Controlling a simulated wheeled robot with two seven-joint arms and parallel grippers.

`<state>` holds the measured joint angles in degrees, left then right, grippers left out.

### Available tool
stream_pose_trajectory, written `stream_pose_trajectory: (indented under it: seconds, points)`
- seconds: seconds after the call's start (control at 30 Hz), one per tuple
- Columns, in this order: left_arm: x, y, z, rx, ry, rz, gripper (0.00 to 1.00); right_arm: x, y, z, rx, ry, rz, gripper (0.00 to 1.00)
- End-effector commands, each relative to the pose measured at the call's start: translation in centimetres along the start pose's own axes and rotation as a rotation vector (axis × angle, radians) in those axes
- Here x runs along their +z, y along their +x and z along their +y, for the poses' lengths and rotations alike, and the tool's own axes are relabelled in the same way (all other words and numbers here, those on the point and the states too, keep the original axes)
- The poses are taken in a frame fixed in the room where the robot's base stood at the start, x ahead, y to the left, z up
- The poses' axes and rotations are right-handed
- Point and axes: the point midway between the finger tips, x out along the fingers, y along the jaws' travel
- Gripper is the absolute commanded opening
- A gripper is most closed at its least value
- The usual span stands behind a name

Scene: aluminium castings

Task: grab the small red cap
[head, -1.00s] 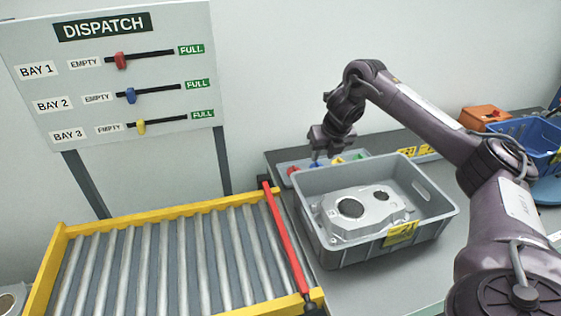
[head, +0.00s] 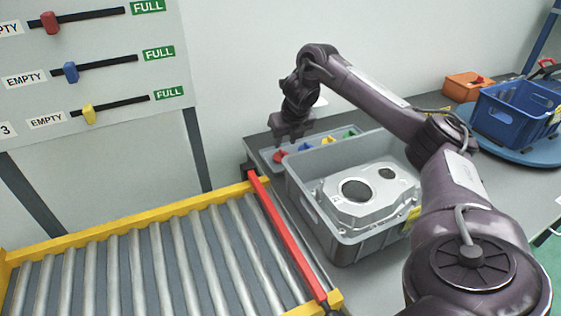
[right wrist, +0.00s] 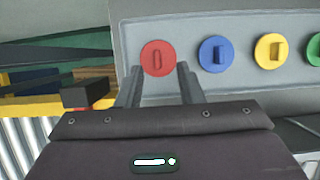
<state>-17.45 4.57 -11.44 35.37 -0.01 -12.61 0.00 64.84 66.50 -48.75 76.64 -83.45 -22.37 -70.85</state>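The small red cap (right wrist: 158,58) is a round disc with a raised grip bar, at the left end of a row of caps on a grey tray. In the head view the red cap (head: 279,156) lies behind the grey crate. My right gripper (right wrist: 157,72) is open, its two fingers apart on either side of the cap's near edge in the right wrist view. Nothing is between the fingers, and I cannot tell how high they are above the cap. In the head view the right gripper (head: 293,138) hangs over the cap tray. My left gripper is not in view.
Blue (right wrist: 216,54), yellow (right wrist: 270,50) and green (right wrist: 314,50) caps sit to the right on the cap tray (right wrist: 130,20). A grey crate (head: 350,252) with a casting (head: 375,195) stands in front. The roller conveyor (head: 150,255) with its red bar (head: 290,240) is at left.

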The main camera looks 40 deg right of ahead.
Motion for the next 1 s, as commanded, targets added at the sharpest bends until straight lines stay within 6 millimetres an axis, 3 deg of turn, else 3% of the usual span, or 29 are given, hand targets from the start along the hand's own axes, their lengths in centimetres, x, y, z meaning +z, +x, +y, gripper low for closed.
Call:
stream_pose_trajectory:
  seconds: [0.07, 0.3, 0.6, 0.87, 1.0]
  points:
    - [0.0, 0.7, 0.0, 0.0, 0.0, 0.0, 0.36, -0.3, 1.4, 0.2, 0.001, 0.001, 0.004, 0.34]
    - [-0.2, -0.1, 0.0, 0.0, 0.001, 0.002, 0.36, -0.3, 4.3, 0.4, 0.0, 0.001, 0.003, 0.34]
    - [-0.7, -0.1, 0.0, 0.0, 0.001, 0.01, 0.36, -0.2, 4.8, 0.4, 0.0, 0.001, 0.0, 0.34]
    - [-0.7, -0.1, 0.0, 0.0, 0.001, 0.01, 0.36, -0.2, 4.8, 0.4, 0.0, 0.001, 0.0, 0.0]
    - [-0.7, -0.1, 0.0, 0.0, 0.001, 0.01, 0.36, -0.2, 4.8, 0.4, 0.0, 0.001, 0.0, 0.0]
